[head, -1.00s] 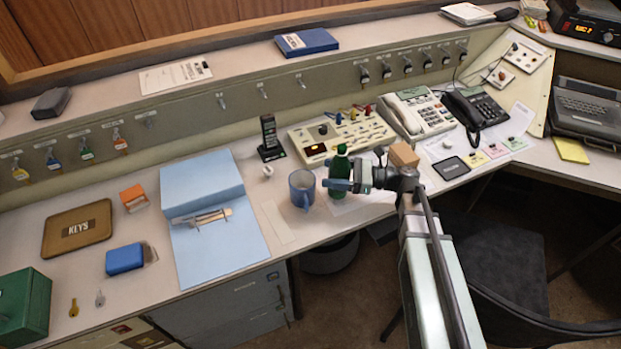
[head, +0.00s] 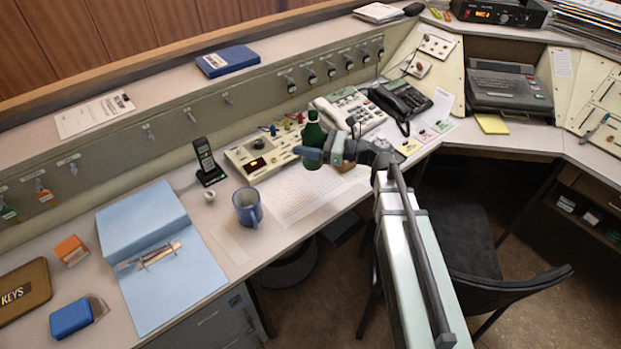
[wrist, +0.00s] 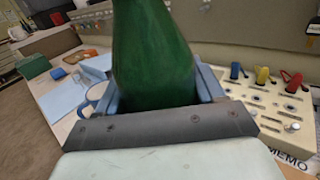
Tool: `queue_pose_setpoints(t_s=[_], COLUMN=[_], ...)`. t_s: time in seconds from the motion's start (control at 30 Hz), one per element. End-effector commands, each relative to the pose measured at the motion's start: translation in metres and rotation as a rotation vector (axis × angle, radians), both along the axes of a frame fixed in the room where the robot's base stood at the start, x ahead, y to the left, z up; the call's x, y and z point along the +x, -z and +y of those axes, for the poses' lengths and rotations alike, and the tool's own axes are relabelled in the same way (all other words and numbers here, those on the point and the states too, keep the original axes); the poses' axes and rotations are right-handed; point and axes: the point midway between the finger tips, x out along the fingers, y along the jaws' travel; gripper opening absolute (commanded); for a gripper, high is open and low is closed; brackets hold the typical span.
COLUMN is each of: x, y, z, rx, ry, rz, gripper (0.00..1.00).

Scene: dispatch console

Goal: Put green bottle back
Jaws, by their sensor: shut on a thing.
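The green bottle (head: 314,133) is upright between the blue fingers of my gripper (head: 311,154), which is shut on it. In the head view it appears held above the desk, in front of the button panel (head: 240,158) and the paper sheet (head: 300,192). The bottle (wrist: 152,55) also fills the middle of the wrist view, with the blue fingers of my gripper (wrist: 160,88) on both sides. Its lower end is hidden there by the gripper body.
A blue mug (head: 247,206) stands left of the sheet, and a cordless phone (head: 207,162) behind it. Telephones (head: 400,100) stand right of the panel. A blue binder (head: 150,250) lies at the left. A dark chair (head: 480,280) stands below the desk edge.

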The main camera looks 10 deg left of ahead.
Motion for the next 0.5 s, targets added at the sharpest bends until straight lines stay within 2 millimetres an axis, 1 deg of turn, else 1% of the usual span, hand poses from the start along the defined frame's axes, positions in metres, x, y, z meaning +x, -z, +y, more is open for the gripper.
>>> queue_pose_setpoints(t_s=[0.1,0.3,0.4,0.5], x=[0.001,0.001,0.0,0.0], y=[0.017,0.043,0.052,0.055], z=[0.0,0.0,0.0,0.0], rx=[-0.001,0.0,0.0,0.0], ry=[0.002,0.001,0.001,0.001], rz=[0.003,0.002,0.001,0.001], gripper=[0.32,0.32,0.32,0.32])
